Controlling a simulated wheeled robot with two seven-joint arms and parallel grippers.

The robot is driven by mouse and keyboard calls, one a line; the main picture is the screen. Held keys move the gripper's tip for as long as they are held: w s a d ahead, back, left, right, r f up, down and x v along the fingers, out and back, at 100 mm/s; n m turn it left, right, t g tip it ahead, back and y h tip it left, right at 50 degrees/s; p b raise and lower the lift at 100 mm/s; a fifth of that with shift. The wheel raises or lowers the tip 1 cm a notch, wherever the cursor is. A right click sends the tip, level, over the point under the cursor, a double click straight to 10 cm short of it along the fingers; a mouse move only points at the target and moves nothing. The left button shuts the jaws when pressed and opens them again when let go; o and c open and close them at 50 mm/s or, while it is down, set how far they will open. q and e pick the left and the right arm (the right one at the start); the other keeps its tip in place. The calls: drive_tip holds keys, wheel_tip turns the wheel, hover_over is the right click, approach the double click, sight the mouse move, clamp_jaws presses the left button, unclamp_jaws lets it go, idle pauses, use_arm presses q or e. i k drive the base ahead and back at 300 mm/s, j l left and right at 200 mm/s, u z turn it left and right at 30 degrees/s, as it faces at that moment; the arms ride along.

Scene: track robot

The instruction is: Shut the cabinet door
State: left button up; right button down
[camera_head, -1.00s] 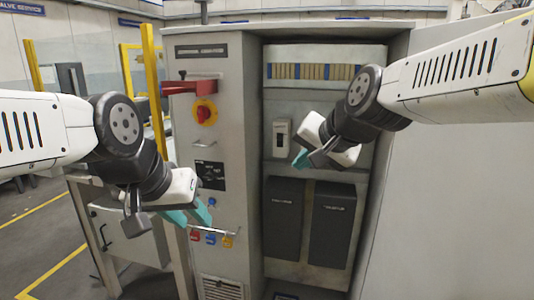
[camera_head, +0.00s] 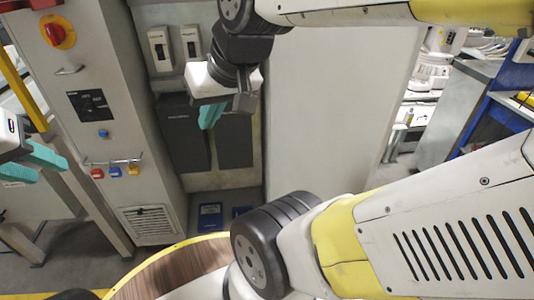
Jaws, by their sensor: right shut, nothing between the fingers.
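The cabinet (camera_head: 110,100) stands at the left with its compartment open to view. Its door (camera_head: 325,110) is a large, plain light-grey panel, swung wide open, extending right from the opening to a free edge near the shelving. My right gripper (camera_head: 210,115) is shut and empty, its teal fingers pointing down in front of the dark boxes inside, left of the door panel. I cannot tell whether it touches anything. My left gripper (camera_head: 38,165) is at the left edge, partly cut off, with its teal fingers apart, in front of the cabinet's left side.
Inside the cabinet are dark boxes (camera_head: 185,135) and blue items (camera_head: 211,215) on the floor. A handle rail (camera_head: 112,162) and a red-yellow switch (camera_head: 57,32) stick out of its front. Blue shelving (camera_head: 497,105) stands right.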

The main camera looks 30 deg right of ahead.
sight(338, 95)
drive_tip(key=k+l+u, duration=0.1)
drive_tip(key=u, duration=0.3)
drive_tip(key=k+l+u, duration=0.1)
drive_tip(key=u, duration=0.3)
drive_tip(key=k+u, duration=0.2)
drive_tip(key=u, duration=0.2)
drive_tip(key=k+u, duration=0.15)
drive_tip(key=u, duration=0.25)
drive_tip(key=k+l+u, duration=0.1)
drive_tip(key=k+u, duration=0.45)
drive_tip(key=k, duration=0.15)
drive_tip(key=k+z, duration=0.3)
drive_tip(key=k+l+z, duration=0.3)
drive_tip(key=l+z, duration=0.15)
drive_tip(key=z, duration=0.25)
drive_tip(key=l+z, duration=0.1)
drive_tip(key=z, duration=0.35)
drive_tip(key=i+l+z, duration=0.1)
drive_tip(key=z, duration=0.3)
drive_tip(key=k+l, duration=0.2)
drive_tip(key=k+l+z, duration=0.15)
drive_tip(key=l, duration=0.25)
drive_tip(key=k+l, duration=0.2)
drive_tip(key=l, duration=0.15)
drive_tip(key=k+l+z, duration=0.15)
drive_tip(key=l, duration=0.2)
